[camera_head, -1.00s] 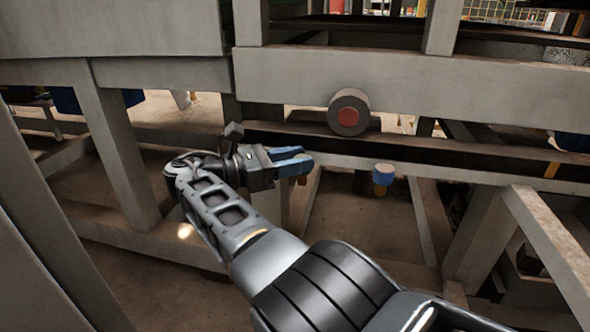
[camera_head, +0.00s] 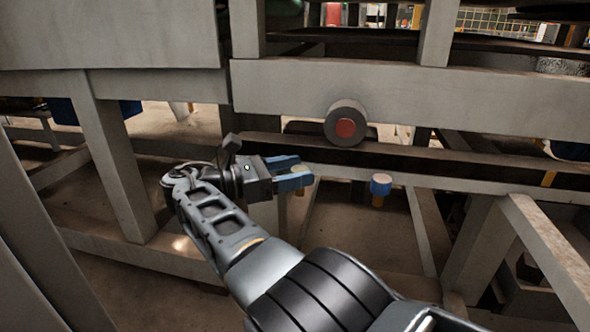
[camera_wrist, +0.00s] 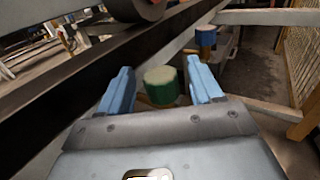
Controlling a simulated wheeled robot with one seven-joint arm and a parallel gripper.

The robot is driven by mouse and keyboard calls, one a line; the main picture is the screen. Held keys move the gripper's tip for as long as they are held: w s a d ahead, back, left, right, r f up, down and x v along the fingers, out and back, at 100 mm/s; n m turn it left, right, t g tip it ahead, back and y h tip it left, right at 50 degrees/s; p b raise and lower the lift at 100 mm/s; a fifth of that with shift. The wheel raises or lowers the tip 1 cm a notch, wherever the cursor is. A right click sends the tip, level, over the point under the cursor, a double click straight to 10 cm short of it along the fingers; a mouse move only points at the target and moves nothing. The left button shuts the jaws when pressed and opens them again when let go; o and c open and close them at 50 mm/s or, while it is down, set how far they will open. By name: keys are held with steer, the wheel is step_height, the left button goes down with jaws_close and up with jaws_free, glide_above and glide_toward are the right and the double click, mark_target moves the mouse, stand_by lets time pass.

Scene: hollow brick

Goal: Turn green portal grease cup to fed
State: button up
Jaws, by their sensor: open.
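The green grease cup (camera_wrist: 165,92) has a pale round top and stands between my gripper's two blue fingers in the wrist view. My gripper (camera_wrist: 159,68) is open, with a finger on each side of the cup and visible gaps beside it. In the head view my gripper (camera_head: 304,170) reaches right beneath the grey beam, and its fingers hide most of the green cup. The cup's lower part is mostly hidden in the wrist view. I cannot make out any marking on it.
A blue cup (camera_head: 381,185) on an orange stem sits to the right, also seen in the wrist view (camera_wrist: 206,38). A dark roller with a red centre (camera_head: 345,127) is above, on the grey beam (camera_head: 450,95). Frame legs stand on both sides.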

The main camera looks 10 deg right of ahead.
mark_target(294, 170)
steer(key=shift+r+p, duration=0.45)
steer(key=shift+r, duration=0.05)
step_height(294, 170, up, 4)
steer(key=p, duration=0.3)
steer(key=shift+d, duration=0.1)
steer(key=s+d+r+p, duration=0.4)
steer(key=d+r+p, duration=0.2)
steer(key=d+p, duration=0.2)
steer(key=d, duration=0.2)
steer(key=shift+d, duration=0.35)
steer(key=shift+s, duration=0.1)
